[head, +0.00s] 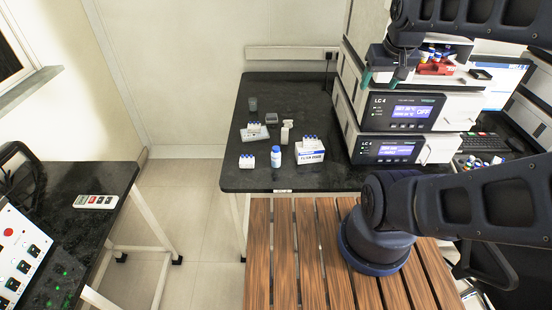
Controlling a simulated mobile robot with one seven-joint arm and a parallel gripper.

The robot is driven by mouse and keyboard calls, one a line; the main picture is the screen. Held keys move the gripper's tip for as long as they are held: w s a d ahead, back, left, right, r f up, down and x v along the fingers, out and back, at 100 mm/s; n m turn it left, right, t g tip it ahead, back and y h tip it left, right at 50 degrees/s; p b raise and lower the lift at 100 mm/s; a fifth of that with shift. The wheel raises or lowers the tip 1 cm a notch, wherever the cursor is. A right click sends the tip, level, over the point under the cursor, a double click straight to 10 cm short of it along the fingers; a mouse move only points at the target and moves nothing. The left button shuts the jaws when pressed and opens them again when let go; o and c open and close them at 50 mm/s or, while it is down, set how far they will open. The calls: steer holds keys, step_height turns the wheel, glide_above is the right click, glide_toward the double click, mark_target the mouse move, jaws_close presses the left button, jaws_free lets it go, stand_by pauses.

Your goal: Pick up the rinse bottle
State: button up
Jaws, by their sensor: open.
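Two candidates for the rinse bottle stand on the black bench (260,90), and I cannot tell which one it is. One is a small white bottle with a blue cap and label (276,157), upright near the front edge. The other is a plain white bottle (287,132), behind it and slightly right. My gripper (383,77) is open and empty, with its fingers pointing down in front of the instrument stack. It is up and to the right of both bottles, well apart from them.
A grey container (252,104) stands behind. The LC 4 instruments (400,112) border the bench's right.

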steer(key=w+a+f+n+g, duration=0.1)
steer(key=w+a+f+n, duration=0.35)
steer(key=w, duration=0.35)
steer(key=n+g, duration=0.3)
steer(key=n, duration=0.9)
glide_toward(276, 158)
steer(key=shift+w+d+f, duration=0.1)
steer(key=shift+w+f, duration=0.1)
steer(key=shift+w, duration=0.35)
steer(key=shift+w+d+f, duration=0.1)
steer(key=shift+w+f, duration=0.15)
steer(key=shift+w, duration=0.3)
steer(key=shift+a+f, duration=0.2)
steer(key=shift+f, duration=5.3)
steer(key=c, duration=1.1)
steer(key=shift+w+r, duration=0.1)
